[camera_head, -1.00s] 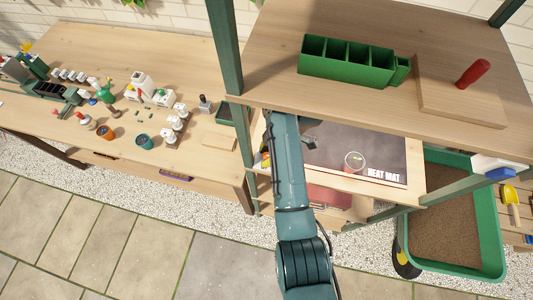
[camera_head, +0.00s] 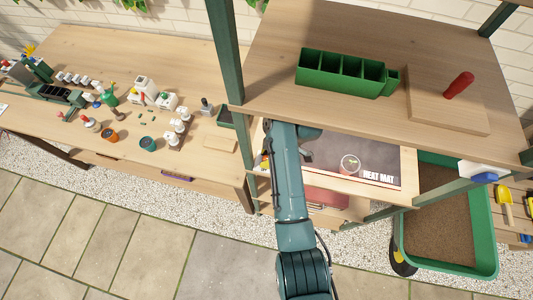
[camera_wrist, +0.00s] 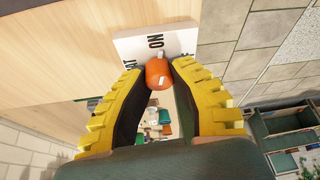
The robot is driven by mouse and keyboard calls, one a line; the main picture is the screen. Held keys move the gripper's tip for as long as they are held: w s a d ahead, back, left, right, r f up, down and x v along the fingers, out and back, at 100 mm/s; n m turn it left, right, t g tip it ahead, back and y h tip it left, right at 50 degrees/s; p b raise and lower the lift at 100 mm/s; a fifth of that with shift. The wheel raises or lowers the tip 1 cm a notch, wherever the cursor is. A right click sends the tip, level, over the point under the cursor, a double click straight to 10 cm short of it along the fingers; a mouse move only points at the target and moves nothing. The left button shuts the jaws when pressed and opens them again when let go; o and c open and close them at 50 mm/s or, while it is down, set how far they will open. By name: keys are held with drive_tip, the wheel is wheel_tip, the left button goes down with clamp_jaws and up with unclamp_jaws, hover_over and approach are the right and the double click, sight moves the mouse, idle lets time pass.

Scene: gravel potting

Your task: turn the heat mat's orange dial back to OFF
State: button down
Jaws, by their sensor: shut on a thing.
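The orange dial (camera_wrist: 158,73) is in the wrist view, on a white plate (camera_wrist: 178,42) printed with ON and other lettering partly cut off or hidden. The dial has small white marks on it; I cannot tell for sure which one is its pointer. My gripper (camera_wrist: 159,70) has its yellow ribbed fingers on both sides of the dial and is shut on it. In the head view, the dark heat mat (camera_head: 325,152) lies on the shelf below the top board. My arm and the shelf hide the dial and the gripper there.
A green post (camera_head: 225,50) stands close left of my arm.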

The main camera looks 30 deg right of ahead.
drive_tip(key=m+p, duration=0.2)
drive_tip(key=m+t+h+p, duration=0.1)
drive_tip(key=m+p, duration=0.1)
drive_tip(key=m, duration=0.1)
drive_tip(key=shift+s+h+p, duration=0.15)
drive_tip(key=shift+h+p, duration=0.15)
drive_tip(key=shift+p, duration=0.1)
drive_tip(key=m+h+p, duration=0.1)
drive_tip(key=m, duration=0.1)
drive_tip(key=m+t+p, duration=0.1)
drive_tip(key=m, duration=0.2)
drive_tip(key=shift+f+h+p, duration=0.15)
drive_tip(key=shift+h+p, duration=0.2)
drive_tip(key=shift+h, duration=0.05)
drive_tip(key=shift+f+m, duration=0.1)
drive_tip(key=shift+m, duration=0.3)
drive_tip(key=c, duration=0.9)
unclamp_jaws()
drive_tip(key=shift+o, duration=0.2)
drive_tip(key=shift+r, duration=0.25)
drive_tip(key=shift+r, duration=0.25)
drive_tip(key=v, duration=0.7)
drive_tip(key=shift+s+r, duration=0.15)
drive_tip(key=shift+s, duration=0.05)
